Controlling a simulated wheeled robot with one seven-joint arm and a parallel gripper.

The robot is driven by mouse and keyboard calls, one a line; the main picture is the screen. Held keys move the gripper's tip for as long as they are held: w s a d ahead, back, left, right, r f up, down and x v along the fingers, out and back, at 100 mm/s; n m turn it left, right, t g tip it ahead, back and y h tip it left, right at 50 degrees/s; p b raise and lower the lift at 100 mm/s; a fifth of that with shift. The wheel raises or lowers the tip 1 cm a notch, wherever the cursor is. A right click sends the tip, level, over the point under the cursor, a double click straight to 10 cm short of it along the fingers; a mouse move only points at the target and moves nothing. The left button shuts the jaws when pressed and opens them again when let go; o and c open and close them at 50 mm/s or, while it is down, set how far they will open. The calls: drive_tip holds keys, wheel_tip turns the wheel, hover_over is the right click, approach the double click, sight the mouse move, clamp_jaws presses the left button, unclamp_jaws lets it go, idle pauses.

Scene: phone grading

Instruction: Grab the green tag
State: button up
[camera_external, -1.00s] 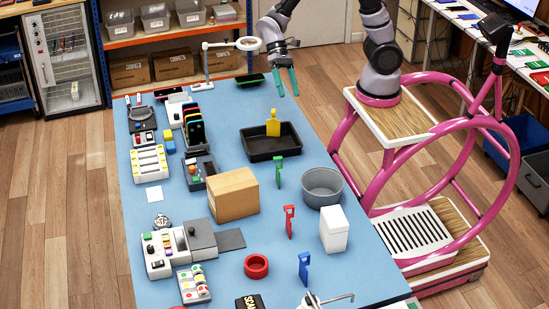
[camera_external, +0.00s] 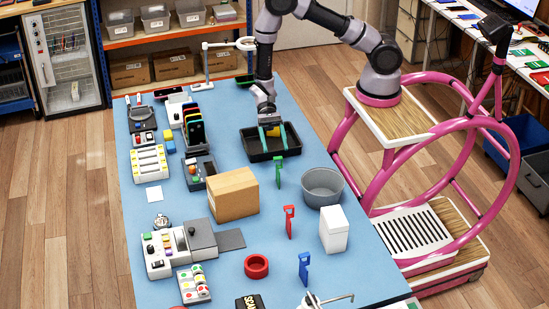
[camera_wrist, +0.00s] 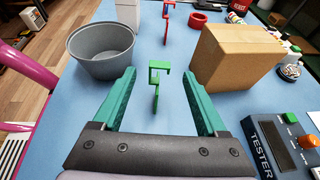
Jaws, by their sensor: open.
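The green tag (camera_external: 279,172) stands upright on the blue table, between the cardboard box and the grey bowl. In the wrist view the green tag (camera_wrist: 156,84) shows ahead, between the tips of my gripper's two teal fingers. My gripper (camera_external: 273,149) is open and empty, over the black tray, just behind the green tag in the outside view. It also shows in the wrist view (camera_wrist: 160,78), with its fingers wide apart. The tag is not touched by either finger as far as I can see.
The cardboard box (camera_external: 233,194) and the grey bowl (camera_external: 322,187) flank the tag. The black tray (camera_external: 254,152) holds a yellow tag (camera_external: 274,131), partly hidden by my gripper. A red tag (camera_external: 289,221) and a blue tag (camera_external: 304,268) stand nearer the front.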

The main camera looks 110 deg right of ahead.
sight(278, 158)
drive_tip(key=shift+f+x, duration=0.1)
drive_tip(key=shift+x, duration=1.4)
drive_tip(key=shift+f+x, duration=0.15)
drive_tip(key=shift+x, duration=1.35)
drive_tip(key=shift+d, duration=0.1)
clamp_jaws()
